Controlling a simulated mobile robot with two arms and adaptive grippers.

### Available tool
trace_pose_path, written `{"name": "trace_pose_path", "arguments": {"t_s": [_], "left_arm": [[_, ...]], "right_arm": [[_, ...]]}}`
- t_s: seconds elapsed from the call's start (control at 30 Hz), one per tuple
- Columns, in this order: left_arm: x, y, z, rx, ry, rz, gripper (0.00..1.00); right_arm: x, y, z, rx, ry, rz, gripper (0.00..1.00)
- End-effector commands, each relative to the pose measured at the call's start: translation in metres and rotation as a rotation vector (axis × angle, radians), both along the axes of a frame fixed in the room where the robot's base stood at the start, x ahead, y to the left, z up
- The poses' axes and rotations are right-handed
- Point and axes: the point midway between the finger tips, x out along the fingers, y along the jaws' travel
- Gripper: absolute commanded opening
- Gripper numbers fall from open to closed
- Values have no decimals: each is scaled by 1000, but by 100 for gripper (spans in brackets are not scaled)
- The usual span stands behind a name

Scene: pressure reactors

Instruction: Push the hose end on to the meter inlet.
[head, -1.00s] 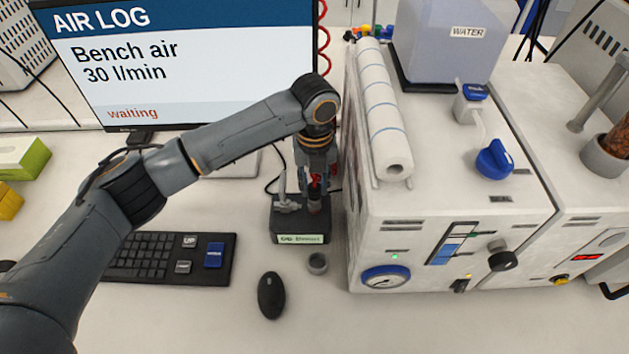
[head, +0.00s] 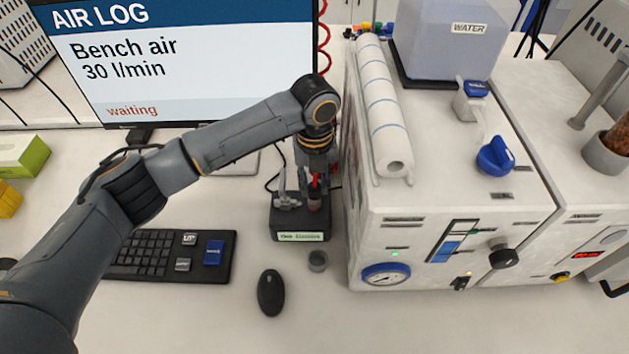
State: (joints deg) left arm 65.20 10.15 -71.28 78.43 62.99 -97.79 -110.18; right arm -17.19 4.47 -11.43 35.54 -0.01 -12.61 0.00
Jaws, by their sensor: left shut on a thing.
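The meter (head: 300,227) is a dark block with a green-edged white label on its front, standing on the bench left of the large white unit. A grey fitting (head: 286,201) stands on its left side and a dark upright post with some red shows on its right. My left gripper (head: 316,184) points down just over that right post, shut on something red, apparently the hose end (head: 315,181). The fingers and wrist hide most of it, so I cannot tell whether it touches or sits on the inlet. My right gripper is not in view.
The white unit (head: 455,235) with a paper roll (head: 384,110) on top stands close on the right. A monitor (head: 185,70) is behind.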

Motion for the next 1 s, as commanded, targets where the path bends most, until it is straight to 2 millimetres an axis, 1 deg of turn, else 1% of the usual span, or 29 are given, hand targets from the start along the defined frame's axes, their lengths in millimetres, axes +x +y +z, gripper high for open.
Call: {"name": "trace_pose_path", "arguments": {"t_s": [0.47, 1.0], "left_arm": [[0, 0, -5, 0, 1, 0, 0], [-1, 0, -10, 1, 4, 0, 0]], "right_arm": [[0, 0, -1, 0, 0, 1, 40], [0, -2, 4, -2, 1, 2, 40]]}}
